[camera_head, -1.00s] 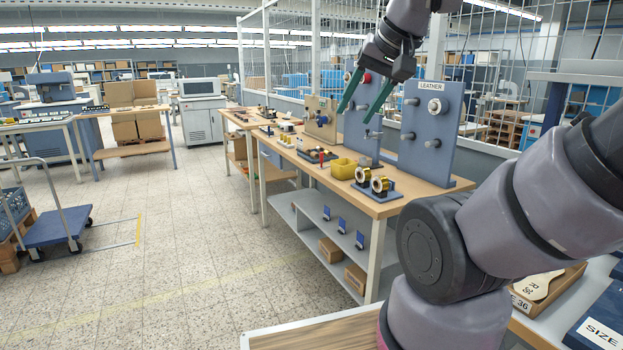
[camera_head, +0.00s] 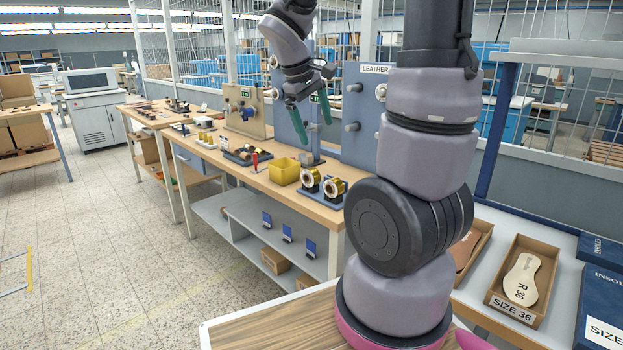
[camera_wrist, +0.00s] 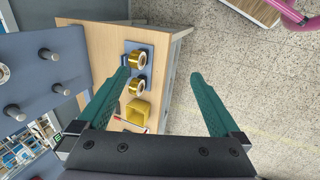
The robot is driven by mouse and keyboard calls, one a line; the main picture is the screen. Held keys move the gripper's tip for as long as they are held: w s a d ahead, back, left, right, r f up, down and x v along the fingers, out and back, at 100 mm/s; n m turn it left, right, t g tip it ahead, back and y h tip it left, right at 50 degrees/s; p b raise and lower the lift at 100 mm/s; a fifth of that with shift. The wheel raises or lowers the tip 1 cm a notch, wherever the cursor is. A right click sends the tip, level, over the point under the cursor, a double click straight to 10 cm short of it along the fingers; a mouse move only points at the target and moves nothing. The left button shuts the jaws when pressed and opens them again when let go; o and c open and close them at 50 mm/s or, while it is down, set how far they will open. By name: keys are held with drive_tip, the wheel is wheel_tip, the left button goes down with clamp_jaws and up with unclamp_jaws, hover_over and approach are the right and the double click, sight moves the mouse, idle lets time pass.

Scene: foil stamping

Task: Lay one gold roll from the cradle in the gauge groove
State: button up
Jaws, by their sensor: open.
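My gripper (camera_head: 316,117) is open and empty. It hangs above the bench in front of the blue peg panels, with its green fingers pointing down and well apart. The gauge groove cannot be clearly told in these views.
A yellow bin (camera_head: 285,172) stands left of the cradle. The upright panel marked LEATHER (camera_head: 366,115) has protruding pegs behind the cradle. Small tools (camera_head: 245,154) lie further left on the bench. Insole boxes (camera_head: 522,284) stand on a table at right. The tiled floor is open.

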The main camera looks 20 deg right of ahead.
drive_tip(key=w+d+f+n+h, duration=0.2)
drive_tip(key=w+f+n+h, duration=0.3)
drive_tip(key=w+f+n, duration=0.45)
drive_tip(key=n+t+h, duration=0.3)
drive_tip(key=n+t, duration=0.1)
drive_tip(key=n, duration=0.3)
approach(309, 182)
drive_tip(key=x, duration=0.3)
drive_tip(key=shift+w+d+r+n, duration=0.15)
drive_tip(key=shift+w+d+n, duration=0.1)
drive_tip(key=shift+d, duration=0.2)
drive_tip(key=shift+r+x, duration=0.15)
drive_tip(key=shift+x, duration=1.35)
drive_tip(key=shift+r+x, duration=0.15)
drive_tip(key=shift+x, duration=1.4)
drive_tip(key=shift+d, duration=0.1)
drive_tip(key=c, duration=1.2)
drive_tip(key=shift+w+r, duration=0.1)
drive_tip(key=shift+c, duration=0.2)
